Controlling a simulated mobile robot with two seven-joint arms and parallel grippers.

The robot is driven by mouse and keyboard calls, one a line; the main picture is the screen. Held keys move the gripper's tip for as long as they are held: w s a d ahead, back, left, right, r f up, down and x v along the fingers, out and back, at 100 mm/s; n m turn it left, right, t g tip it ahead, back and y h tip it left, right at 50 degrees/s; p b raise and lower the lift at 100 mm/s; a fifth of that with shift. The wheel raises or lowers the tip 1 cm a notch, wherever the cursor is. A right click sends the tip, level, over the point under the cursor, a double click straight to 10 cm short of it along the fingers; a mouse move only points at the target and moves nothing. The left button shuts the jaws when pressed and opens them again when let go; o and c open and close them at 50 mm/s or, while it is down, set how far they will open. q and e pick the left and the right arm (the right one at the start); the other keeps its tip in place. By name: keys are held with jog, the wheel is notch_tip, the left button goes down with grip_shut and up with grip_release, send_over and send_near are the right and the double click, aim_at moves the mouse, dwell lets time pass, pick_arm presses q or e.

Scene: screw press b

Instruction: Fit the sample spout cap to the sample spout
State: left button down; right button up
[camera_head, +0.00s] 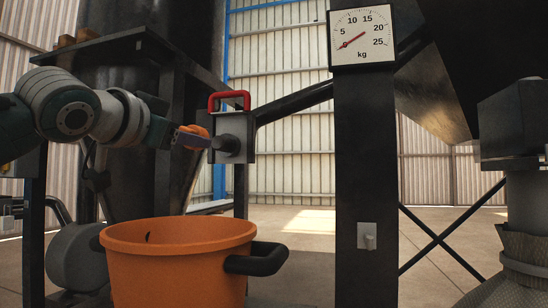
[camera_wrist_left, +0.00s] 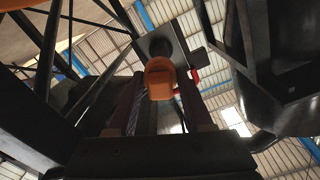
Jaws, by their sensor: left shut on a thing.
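My left gripper (camera_head: 197,138) comes in from the left and is shut on the orange sample spout cap (camera_head: 196,130). In the left wrist view the cap (camera_wrist_left: 159,79) sits between the two fingers, near their tips. The sample spout (camera_head: 228,144) is a short dark round stub on a grey plate, just right of the cap. It also shows in the left wrist view (camera_wrist_left: 161,47), right behind the cap and nearly in line with it. I cannot tell whether cap and spout touch. My right gripper is not in view.
A red handle (camera_head: 229,97) stands above the spout plate. An orange bucket (camera_head: 180,238) with a dark grip stands below my left gripper. A dark post with a dial scale (camera_head: 362,36) rises to the right. Dark frame legs and a tank stand behind my arm.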

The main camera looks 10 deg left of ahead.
pick_arm(q)
jog(key=shift+a, duration=0.15)
jog(key=shift+r, duration=0.1)
jog(key=shift+w+r+p, duration=0.1)
jog(key=shift+w+p, duration=0.6)
jog(key=shift+w+d+p, duration=0.15)
jog(key=shift+w+p, duration=0.4)
jog(key=shift+w, duration=0.5)
jog(key=shift+w+d+p, duration=0.15)
jog(key=shift+w+p, duration=0.35)
jog(key=shift+w, duration=0.5)
jog(key=shift+f, duration=0.2)
jog(key=c, duration=0.9)
grip_release()
grip_shut()
